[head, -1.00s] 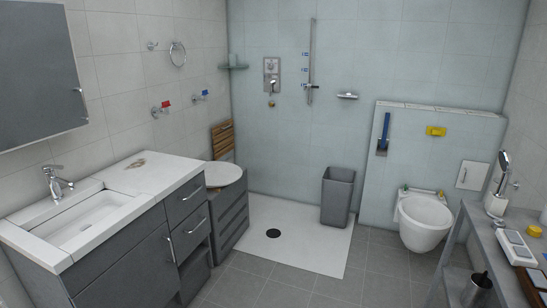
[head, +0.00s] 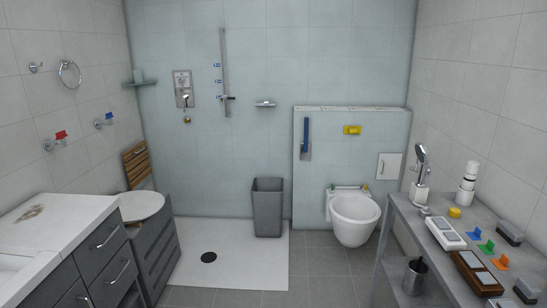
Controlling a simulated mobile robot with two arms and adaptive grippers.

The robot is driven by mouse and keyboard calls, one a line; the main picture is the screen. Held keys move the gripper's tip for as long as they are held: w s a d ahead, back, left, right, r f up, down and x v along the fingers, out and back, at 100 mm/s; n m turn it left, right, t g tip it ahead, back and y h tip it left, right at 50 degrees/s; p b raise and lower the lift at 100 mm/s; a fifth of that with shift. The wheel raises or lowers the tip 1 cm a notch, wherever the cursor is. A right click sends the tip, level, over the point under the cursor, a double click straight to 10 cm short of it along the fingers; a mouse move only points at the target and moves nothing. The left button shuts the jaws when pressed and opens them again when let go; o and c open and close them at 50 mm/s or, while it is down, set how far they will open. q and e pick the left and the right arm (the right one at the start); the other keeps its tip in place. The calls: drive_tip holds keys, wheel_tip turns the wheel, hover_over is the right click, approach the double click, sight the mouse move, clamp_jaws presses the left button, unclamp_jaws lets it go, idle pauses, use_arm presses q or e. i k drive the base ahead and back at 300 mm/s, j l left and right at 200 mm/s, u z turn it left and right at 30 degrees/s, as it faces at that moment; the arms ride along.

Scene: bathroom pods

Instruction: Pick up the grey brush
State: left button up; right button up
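No brush can be made out with certainty at this size. Small grey-topped blocks with dark undersides lie on the grey table at the right (head: 405,215). One block (head: 511,233) is at the table's right side. Another block (head: 528,289) is nearer, at the lower right. Either may be the grey brush, but I cannot tell which. Neither of my grippers is in view.
The table also holds a white tray (head: 439,228), a brown tray (head: 466,269), coloured clips (head: 486,247), a hand shower (head: 421,160) and white stacked containers (head: 467,183). A metal cup (head: 414,275) is below its edge. A bin (head: 267,206) and toilet (head: 353,214) stand behind clear floor.

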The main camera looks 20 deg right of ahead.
sight(514, 236)
drive_tip(key=i+l, duration=0.15)
drive_tip(key=i, duration=0.55)
drive_tip(key=i+l+z, duration=0.15)
drive_tip(key=i, duration=0.55)
drive_tip(key=i+j+z, duration=0.1)
drive_tip(key=i+z, duration=0.25)
drive_tip(key=i+j+z, duration=0.15)
drive_tip(key=z, duration=0.2)
drive_tip(key=i+j+z, duration=0.25)
drive_tip(key=z, duration=0.15)
drive_tip(key=i, duration=0.1)
